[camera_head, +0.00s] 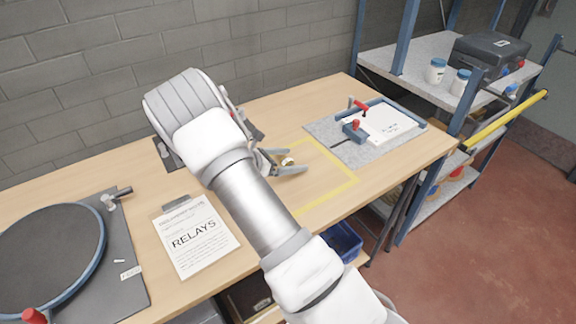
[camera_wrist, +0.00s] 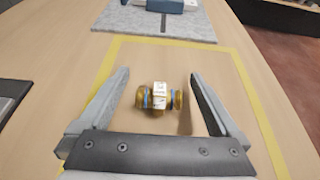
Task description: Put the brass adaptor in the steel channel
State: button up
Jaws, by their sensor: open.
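The brass adaptor (camera_wrist: 159,97) lies on its side on the wooden bench, with a white label and blue bands, inside a yellow taped outline. In the head view it shows as a small brass piece (camera_head: 287,161) by my fingers. My gripper (camera_wrist: 158,98) is open, with one finger on each side of the adaptor and a visible gap to each. It also shows in the head view (camera_head: 289,163), low near the bench. I cannot make out a steel channel for certain in either view.
A grey mat with a blue-edged fixture and red-handled clamps (camera_head: 368,130) lies to the right. A RELAYS sheet (camera_head: 195,236) and a round dark turntable (camera_head: 45,258) are to the left. Shelving (camera_head: 430,60) stands beyond the bench's right end. Bench inside the tape is otherwise clear.

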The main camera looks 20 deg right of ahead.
jog(key=x, duration=0.2)
jog(key=shift+d+f, duration=0.25)
jog(key=shift+d, duration=0.05)
jog(key=shift+c, duration=0.2)
grip_shut()
jog(key=shift+r, duration=0.1)
